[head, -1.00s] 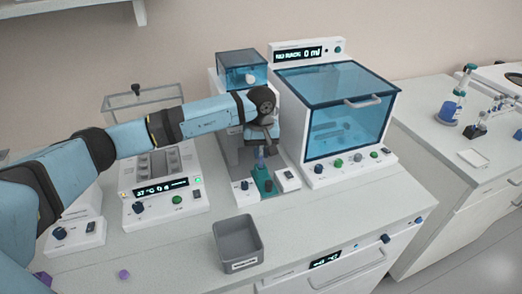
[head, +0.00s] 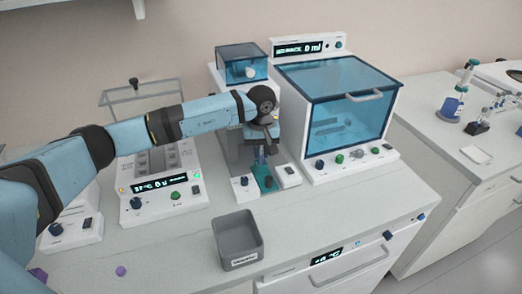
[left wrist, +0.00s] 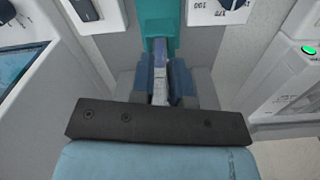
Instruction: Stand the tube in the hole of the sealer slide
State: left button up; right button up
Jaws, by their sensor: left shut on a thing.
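My left gripper (head: 261,152) is above the sealer's teal slide (head: 265,182), with its fingers pointing down. It is shut on a slim purple-grey tube, which looks roughly upright. In the left wrist view the tube (left wrist: 160,82) stands between the two blue fingers of the gripper (left wrist: 164,82), in line with the teal slide (left wrist: 158,28). The tube's lower end is close to the slide. The hole is hidden, so I cannot tell whether the tip is in it. My right gripper does not show.
The sealer (head: 240,65) with its blue cover stands behind. A large blue-lidded cabinet (head: 340,110) is close on the right, a heater block (head: 160,200) on the left. A grey bin (head: 238,240) and a purple cap (head: 121,271) are on the front counter, with free room between.

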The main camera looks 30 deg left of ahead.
pick_arm(q)
jog(key=shift+f, duration=0.1)
dwell(0.3)
jog(key=shift+f+b, duration=0.25)
jog(key=shift+b, duration=0.2)
jog(key=shift+f, duration=0.1)
jog(key=shift+f+b, duration=0.2)
jog(key=shift+b, duration=0.25)
jog(key=o, duration=0.8)
